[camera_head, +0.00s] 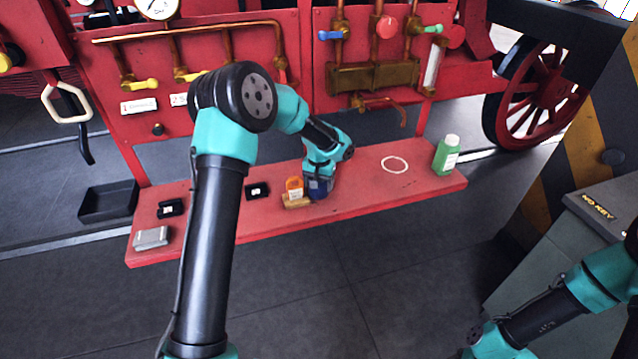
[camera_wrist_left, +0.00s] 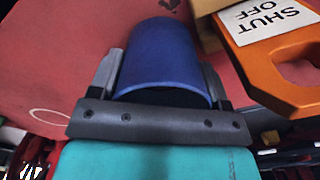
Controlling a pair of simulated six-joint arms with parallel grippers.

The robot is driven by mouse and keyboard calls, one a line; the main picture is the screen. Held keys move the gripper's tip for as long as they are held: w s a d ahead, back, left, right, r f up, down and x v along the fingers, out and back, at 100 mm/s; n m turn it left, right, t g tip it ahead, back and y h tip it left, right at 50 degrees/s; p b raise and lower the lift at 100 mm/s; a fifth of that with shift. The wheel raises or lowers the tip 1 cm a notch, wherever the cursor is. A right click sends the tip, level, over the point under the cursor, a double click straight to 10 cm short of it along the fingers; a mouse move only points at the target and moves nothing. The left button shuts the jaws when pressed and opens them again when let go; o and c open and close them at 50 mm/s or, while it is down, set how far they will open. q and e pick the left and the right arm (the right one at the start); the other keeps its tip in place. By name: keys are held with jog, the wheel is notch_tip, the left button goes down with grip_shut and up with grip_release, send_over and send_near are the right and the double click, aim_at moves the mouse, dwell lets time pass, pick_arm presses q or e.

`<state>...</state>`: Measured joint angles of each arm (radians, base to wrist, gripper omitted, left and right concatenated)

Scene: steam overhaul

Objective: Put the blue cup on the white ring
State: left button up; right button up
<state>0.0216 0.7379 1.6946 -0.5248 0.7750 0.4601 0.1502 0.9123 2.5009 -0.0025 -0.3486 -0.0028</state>
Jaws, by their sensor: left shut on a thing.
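The blue cup (camera_head: 319,188) is at the middle of the red bench, partly covered by my left gripper (camera_head: 319,176). In the left wrist view the blue cup (camera_wrist_left: 162,60) sits between the two fingers of my left gripper (camera_wrist_left: 160,85), which is shut on it. I cannot tell whether the cup touches the bench. The white ring (camera_head: 394,164) lies on the bench to the right, empty; part of it also shows in the left wrist view (camera_wrist_left: 48,116). My right arm shows at the lower right of the head view, but its gripper is not clearly seen.
An orange tag (camera_head: 294,186) marked "SHUT OFF" and a wooden block (camera_head: 296,202) are close beside the cup on the left. A green bottle (camera_head: 446,155) stands right of the ring. The red bench (camera_head: 350,200) is clear between cup and ring. Copper pipes (camera_head: 385,104) hang above.

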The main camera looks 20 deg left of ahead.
pick_arm(q)
jog(key=shift+f, duration=0.15)
jog(key=o, duration=1)
jog(key=shift+c, duration=0.2)
notch_tip(320, 180, up, 12)
dwell(0.5)
jog(key=c, duration=0.4)
